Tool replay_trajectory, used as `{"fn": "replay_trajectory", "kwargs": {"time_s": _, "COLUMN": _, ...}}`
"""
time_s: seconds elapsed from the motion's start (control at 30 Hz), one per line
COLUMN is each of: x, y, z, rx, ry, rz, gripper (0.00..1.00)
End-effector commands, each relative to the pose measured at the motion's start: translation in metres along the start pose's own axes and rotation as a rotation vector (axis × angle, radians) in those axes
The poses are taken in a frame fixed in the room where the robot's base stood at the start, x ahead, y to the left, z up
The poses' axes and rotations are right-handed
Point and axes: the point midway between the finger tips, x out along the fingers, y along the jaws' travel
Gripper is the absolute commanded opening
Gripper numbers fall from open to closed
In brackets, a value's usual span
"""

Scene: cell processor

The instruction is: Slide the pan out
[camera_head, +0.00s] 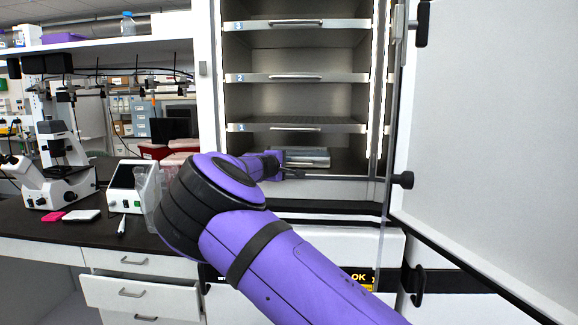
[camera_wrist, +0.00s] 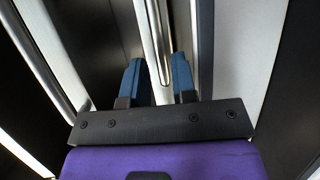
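Inside the open white cabinet, several metal pans or shelves stand one above another, each with a bar handle on its front edge; one is the lowest labelled pan (camera_head: 345,127). My purple arm reaches across to the cabinet's bottom level, in front of a low metal piece (camera_head: 308,158). My gripper (camera_wrist: 159,62) shows in the wrist view with two blue fingers held apart. A long metal front edge with a slim bar handle (camera_wrist: 157,30) runs up between or just beyond the fingers. I see no clear contact. In the head view, my arm hides part of the lower cabinet.
The white cabinet door (camera_head: 490,130) stands open at the right, with a latch rod at its near edge. A dark bench at the left holds a microscope (camera_head: 60,165) and a white box instrument (camera_head: 131,187). A bench drawer (camera_head: 140,296) is partly pulled out.

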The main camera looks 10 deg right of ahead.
Motion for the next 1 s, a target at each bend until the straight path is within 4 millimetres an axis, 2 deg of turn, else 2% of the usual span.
{"fn": "replay_trajectory", "kwargs": {"time_s": 0.03, "x": 0.009, "y": 0.0, "z": 0.001, "rx": 0.0, "ry": -0.002, "rz": 0.0, "gripper": 0.25}}
{"fn": "replay_trajectory", "kwargs": {"time_s": 0.2, "x": 0.024, "y": 0.0, "z": 0.001, "rx": -0.001, "ry": -0.002, "rz": 0.001, "gripper": 0.25}}
{"fn": "replay_trajectory", "kwargs": {"time_s": 0.6, "x": 0.029, "y": 0.0, "z": 0.0, "rx": -0.001, "ry": -0.001, "rz": 0.0, "gripper": 0.25}}
{"fn": "replay_trajectory", "kwargs": {"time_s": 0.7, "x": 0.029, "y": 0.0, "z": 0.0, "rx": -0.001, "ry": -0.001, "rz": 0.0, "gripper": 0.02}}
{"fn": "replay_trajectory", "kwargs": {"time_s": 0.73, "x": 0.029, "y": 0.0, "z": 0.0, "rx": -0.001, "ry": -0.001, "rz": 0.0, "gripper": 0.0}}
{"fn": "replay_trajectory", "kwargs": {"time_s": 1.0, "x": 0.028, "y": -0.001, "z": 0.001, "rx": -0.001, "ry": -0.001, "rz": 0.0, "gripper": 0.0}}
